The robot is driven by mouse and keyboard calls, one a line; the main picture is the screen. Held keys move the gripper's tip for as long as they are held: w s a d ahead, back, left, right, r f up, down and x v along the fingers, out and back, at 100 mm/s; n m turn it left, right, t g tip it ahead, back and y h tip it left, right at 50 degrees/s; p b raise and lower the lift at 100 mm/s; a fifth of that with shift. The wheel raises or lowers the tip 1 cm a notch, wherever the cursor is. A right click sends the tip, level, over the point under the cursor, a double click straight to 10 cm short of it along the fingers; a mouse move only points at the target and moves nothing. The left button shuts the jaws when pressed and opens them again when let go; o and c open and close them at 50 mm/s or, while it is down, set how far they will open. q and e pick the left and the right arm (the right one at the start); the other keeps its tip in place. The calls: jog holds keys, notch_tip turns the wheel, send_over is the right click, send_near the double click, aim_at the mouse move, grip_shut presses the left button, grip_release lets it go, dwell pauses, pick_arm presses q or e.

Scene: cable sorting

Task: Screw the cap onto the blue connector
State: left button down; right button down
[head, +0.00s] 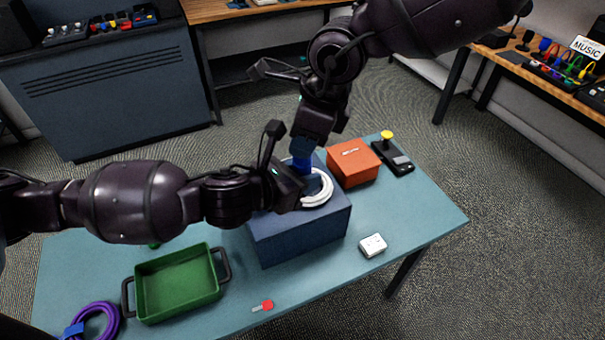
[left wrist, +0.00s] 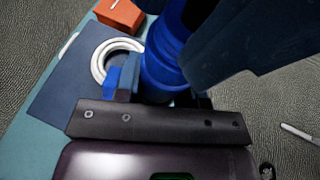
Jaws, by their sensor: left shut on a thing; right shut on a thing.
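A bright blue cylindrical connector (left wrist: 163,78) stands between the fingers of my left gripper (head: 297,183), above the white coiled cable (head: 319,190) on the dark blue box (head: 300,235). My right gripper (head: 306,146) comes down from above, directly over the left one, and is shut on the upper blue part, which I take to be the cap (left wrist: 172,32). In the left wrist view the cap and connector line up and look touching; the dark fingers hide part of the joint, so I cannot tell how far they are engaged. A smaller blue block (left wrist: 113,78) lies beside the cable coil.
An orange box (head: 353,164) stands right behind the blue box. A black device with a yellow knob (head: 387,135) is at the far right. A white block (head: 373,245), a red tag (head: 264,306), a green tray (head: 180,285) and a purple coil (head: 100,318) lie nearer.

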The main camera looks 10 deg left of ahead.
jog(key=m+t, duration=0.1)
jog(key=m, duration=0.3)
jog(key=shift+r+m, duration=0.1)
jog(key=shift+m, duration=0.2)
jog(key=c, duration=1)
grip_release()
jog(key=shift+w+a+r, duration=0.1)
jog(key=shift+a+r, duration=0.05)
jog(key=shift+r, duration=2.3)
jog(key=shift+o, duration=0.8)
jog(key=shift+w+r, duration=0.1)
jog(key=shift+w, duration=0.05)
jog(key=d+r+n+g, duration=0.2)
jog(key=d+r+n, duration=0.1)
jog(key=r+n, duration=0.3)
jog(key=shift+w+d+r+n, duration=0.15)
jog(key=shift+w+d+n, duration=0.15)
jog(key=shift+n, duration=0.8)
